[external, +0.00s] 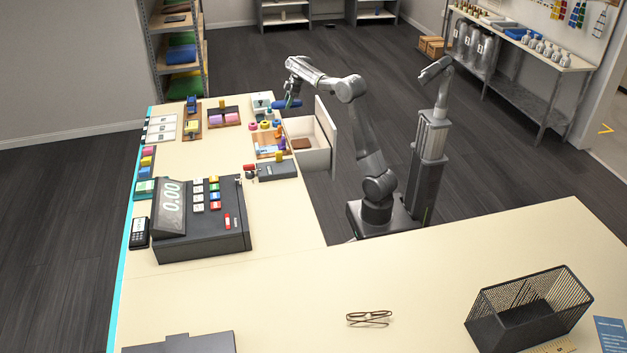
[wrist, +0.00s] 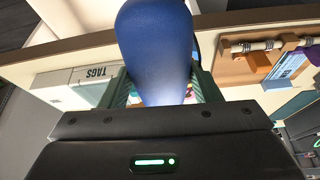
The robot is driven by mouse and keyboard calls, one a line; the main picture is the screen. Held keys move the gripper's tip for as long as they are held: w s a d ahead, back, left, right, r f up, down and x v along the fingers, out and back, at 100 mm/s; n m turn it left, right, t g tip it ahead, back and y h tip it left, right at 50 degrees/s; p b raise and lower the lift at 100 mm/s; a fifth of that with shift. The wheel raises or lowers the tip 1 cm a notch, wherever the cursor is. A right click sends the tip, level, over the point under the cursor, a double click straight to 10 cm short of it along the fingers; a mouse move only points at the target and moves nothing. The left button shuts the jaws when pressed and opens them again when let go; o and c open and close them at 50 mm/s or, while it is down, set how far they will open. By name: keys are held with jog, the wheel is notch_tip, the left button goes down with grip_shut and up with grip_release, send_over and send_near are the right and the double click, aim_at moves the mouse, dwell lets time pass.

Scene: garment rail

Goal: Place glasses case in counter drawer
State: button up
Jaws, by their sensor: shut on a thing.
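The blue glasses case (external: 281,104) is in my gripper (external: 290,98), held above the counter's right edge at its far end. In the wrist view the case (wrist: 156,45) is a smooth rounded blue shape between the two green fingers of my gripper (wrist: 160,88). The gripper is shut on it. The counter drawer (external: 316,158) stands open from the counter's right side, just below and nearer the camera than the gripper. A small brown item (external: 301,143) lies inside it. The case is outside the drawer and above it.
The counter (external: 200,140) carries a cash register (external: 200,220), a dark box (external: 278,171) and small trays of coloured goods near the drawer. In the wrist view a white TAGS box (wrist: 95,80) and a wooden tray (wrist: 245,70) are close by. Eyeglasses (external: 369,318) lie on the front counter.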

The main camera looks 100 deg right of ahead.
jog(key=s+d+f+b, duration=0.3)
jog(key=s+d+f, duration=0.6)
jog(key=f, duration=0.1)
jog(key=shift+n, duration=0.4)
jog(key=w+f, duration=0.1)
jog(key=f, duration=0.7)
jog(key=w+d+f, duration=0.1)
jog(key=f, duration=0.7)
jog(key=w+d+f+p, duration=0.1)
jog(key=f, duration=0.7)
jog(key=shift+w+f, duration=0.15)
jog(key=shift+w, duration=0.2)
jog(key=shift+f, duration=1.9)
jog(key=shift+f+b, duration=0.2)
jog(key=shift+b, duration=0.2)
jog(key=o, duration=1.1)
